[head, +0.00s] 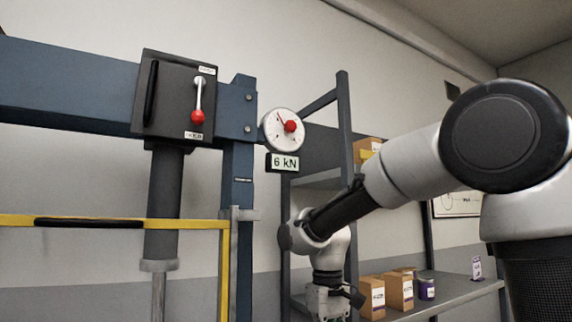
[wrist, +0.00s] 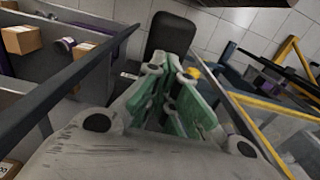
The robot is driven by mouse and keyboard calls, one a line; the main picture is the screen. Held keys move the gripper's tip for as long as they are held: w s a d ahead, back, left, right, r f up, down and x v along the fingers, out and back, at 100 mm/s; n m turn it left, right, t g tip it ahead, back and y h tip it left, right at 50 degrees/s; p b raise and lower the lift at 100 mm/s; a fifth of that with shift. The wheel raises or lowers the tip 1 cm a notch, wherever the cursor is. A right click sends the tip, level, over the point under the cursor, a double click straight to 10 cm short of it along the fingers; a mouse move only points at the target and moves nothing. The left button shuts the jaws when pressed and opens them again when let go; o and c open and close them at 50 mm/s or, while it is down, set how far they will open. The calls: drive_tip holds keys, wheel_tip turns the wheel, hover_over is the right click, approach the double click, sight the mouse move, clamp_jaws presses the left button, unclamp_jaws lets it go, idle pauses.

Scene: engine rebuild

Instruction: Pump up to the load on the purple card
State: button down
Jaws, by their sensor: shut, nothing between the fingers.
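The blue press frame (head: 70,78) carries a black box (head: 174,95) with a lever ending in a red knob (head: 198,117), which points down. A round gauge (head: 279,128) with a red centre sits to its right, above a display reading 6 kN (head: 283,162). A small white and purple card (head: 477,268) stands on the shelf; its print is too small to read. My gripper (head: 333,302) hangs low, right of the press and apart from it. In the wrist view its green fingers (wrist: 172,100) are together and hold nothing.
A yellow bar with a black grip (head: 88,223) crosses in front of the press ram (head: 163,210). Brown boxes (head: 398,290) and a purple jar (head: 427,289) stand on the grey shelf (head: 455,290) at the right. A dark shelf post (head: 346,130) rises behind my arm.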

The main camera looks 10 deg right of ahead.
drive_tip(key=shift+f, duration=0.15)
drive_tip(key=shift+f, duration=1)
idle(0.5)
drive_tip(key=shift+f, duration=1.25)
idle(0.4)
drive_tip(key=shift+f, duration=1.05)
idle(0.4)
drive_tip(key=shift+f, duration=1.05)
idle(0.5)
